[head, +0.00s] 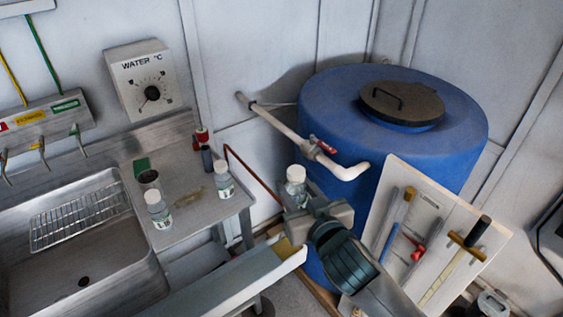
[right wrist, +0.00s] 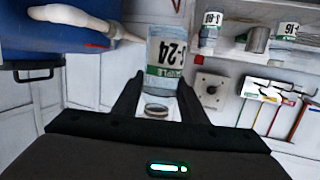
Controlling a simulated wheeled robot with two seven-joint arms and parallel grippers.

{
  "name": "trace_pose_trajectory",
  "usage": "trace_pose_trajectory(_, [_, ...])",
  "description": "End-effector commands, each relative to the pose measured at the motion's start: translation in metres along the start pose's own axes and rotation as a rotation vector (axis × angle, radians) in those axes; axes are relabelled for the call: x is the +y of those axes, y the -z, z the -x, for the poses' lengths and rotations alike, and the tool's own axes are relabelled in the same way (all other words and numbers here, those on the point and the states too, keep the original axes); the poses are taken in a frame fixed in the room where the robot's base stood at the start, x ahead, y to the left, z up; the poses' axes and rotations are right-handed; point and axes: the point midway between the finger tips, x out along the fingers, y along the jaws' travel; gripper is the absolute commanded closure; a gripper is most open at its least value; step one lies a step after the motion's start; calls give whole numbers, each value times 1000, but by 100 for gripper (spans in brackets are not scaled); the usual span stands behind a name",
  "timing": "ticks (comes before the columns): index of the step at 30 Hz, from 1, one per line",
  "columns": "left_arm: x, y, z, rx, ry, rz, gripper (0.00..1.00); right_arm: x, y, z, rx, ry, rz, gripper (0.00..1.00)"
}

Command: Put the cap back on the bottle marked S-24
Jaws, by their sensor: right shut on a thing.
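The bottle marked -24 (head: 294,199) is held clear of the shelf, in front of the blue tank, and looks upright in the head view. Its large label also shows upside down in the right wrist view (right wrist: 167,50). The letter before the number is hard to read. My right gripper (head: 302,213) is shut on this bottle, with one finger on each side. A white top (head: 296,173) shows on it in the head view. In the wrist view a pale ring (right wrist: 157,110) shows between the fingers; I cannot tell whether it is a cap or the mouth. My left gripper is out of view.
A white pipe (head: 290,131) runs behind the held bottle. A tool board (head: 386,205) stands at right, before the blue tank (head: 335,115).

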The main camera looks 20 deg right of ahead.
Motion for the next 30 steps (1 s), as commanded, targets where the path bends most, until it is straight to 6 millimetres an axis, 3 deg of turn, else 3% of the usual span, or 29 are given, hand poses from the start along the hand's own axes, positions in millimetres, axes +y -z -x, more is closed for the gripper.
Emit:
trace_pose_trajectory(8, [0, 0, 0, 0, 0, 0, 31, -36, -11, 3, 0, 165, 37, 100])
trace_pose_trajectory(21, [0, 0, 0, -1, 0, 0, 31, -124, -37, 11, 1, 562, 117, 100])
trace_pose_trajectory(30, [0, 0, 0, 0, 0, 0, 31, -145, -43, 14, 1, 659, 134, 100])
